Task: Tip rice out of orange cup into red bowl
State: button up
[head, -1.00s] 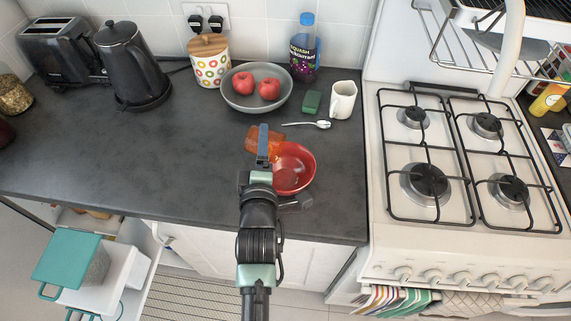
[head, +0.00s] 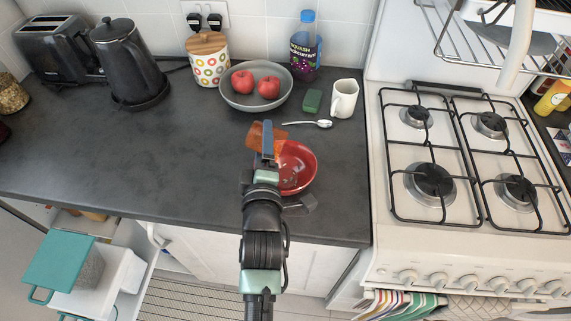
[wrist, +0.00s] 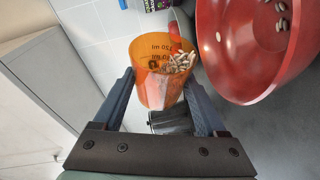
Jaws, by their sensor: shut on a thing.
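The orange see-through cup (head: 256,137) is held in my gripper (head: 267,142), tilted toward the red bowl. In the wrist view the cup (wrist: 152,85) sits between the two fingers of my gripper (wrist: 162,95), with pale rice grains at its mouth. The red bowl (head: 305,163) stands on the counter just right of the cup, partly hidden by my arm. It has several pale grains inside. The wrist view shows the bowl (wrist: 245,75) at the upper right, with grains in it.
Behind are a grey bowl (head: 237,98) with two apples, a spoon (head: 308,124), a green sponge (head: 313,101) and a white mug (head: 344,98). A kettle (head: 127,60) stands at the back left. The stove (head: 465,240) is on the right. The left counter (head: 120,160) is clear.

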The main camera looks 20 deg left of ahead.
jog(key=shift+d+r+m+t+y+b, duration=0.2)
jog(key=shift+d+m+t+y+b, duration=0.25)
jog(key=shift+m+b, duration=1.15)
dwell(1.2)
